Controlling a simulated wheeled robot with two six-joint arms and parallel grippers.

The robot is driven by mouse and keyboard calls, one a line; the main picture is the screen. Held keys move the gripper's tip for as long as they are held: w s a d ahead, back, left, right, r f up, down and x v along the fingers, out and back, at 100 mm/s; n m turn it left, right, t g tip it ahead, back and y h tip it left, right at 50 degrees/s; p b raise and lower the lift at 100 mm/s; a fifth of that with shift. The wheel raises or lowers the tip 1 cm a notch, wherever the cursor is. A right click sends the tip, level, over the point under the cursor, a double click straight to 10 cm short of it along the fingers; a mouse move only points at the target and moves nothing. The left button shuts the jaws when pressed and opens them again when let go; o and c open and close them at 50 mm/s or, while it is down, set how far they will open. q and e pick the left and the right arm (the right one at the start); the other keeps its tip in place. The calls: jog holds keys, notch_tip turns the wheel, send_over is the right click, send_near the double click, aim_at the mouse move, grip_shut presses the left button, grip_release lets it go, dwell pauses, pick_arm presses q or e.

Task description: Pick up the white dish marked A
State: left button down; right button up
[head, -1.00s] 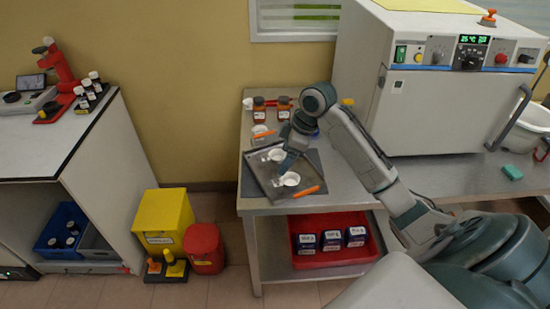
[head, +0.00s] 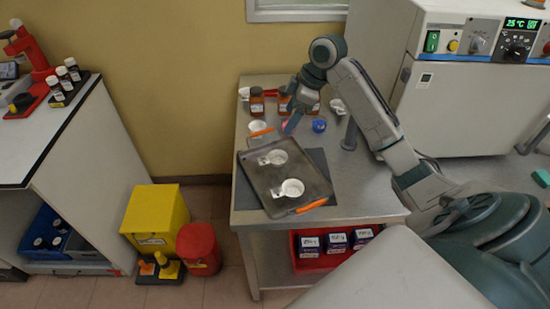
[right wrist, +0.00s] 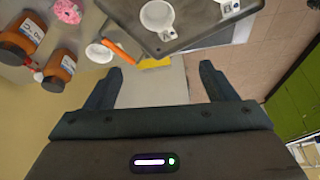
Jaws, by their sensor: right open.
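Two white dishes with small tags sit on a dark grey tray (head: 258,190): a rear dish (head: 277,157) and a front dish (head: 292,188). A third white dish (head: 257,126) stands on the bench behind the tray. I cannot read the letters, so I cannot tell which is A. My right gripper (head: 291,124) is open and empty, behind the tray near the brown bottles. In the right wrist view, its fingers (right wrist: 160,70) are apart, with one tray dish (right wrist: 158,15) and the off-tray dish (right wrist: 99,53) beyond them. My left gripper is not in view.
Brown bottles (head: 257,101) and a blue cap (head: 319,125) stand near my right gripper. Orange-handled tools lie at the tray's front and behind it. A large white oven (head: 455,110) stands to the right. Bare bench (head: 360,185) lies right of the tray.

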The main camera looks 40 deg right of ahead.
notch_tip(320, 180, down, 6)
jog(key=b, duration=0.6)
jog(key=p, duration=0.1)
send_over(277, 162)
jog(key=s+d, duration=0.1)
notch_tip(277, 162, down, 5)
jog(key=shift+d+f, duration=0.1)
jog(key=shift+d, duration=0.05)
jog(key=p+x, duration=0.1)
jog(key=x, duration=0.3)
jog(key=shift+s, duration=0.1)
jog(key=shift+f, duration=0.5)
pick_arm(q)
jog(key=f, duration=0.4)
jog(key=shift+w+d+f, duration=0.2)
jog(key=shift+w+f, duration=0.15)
pick_arm(e)
jog(key=c, duration=1.1)
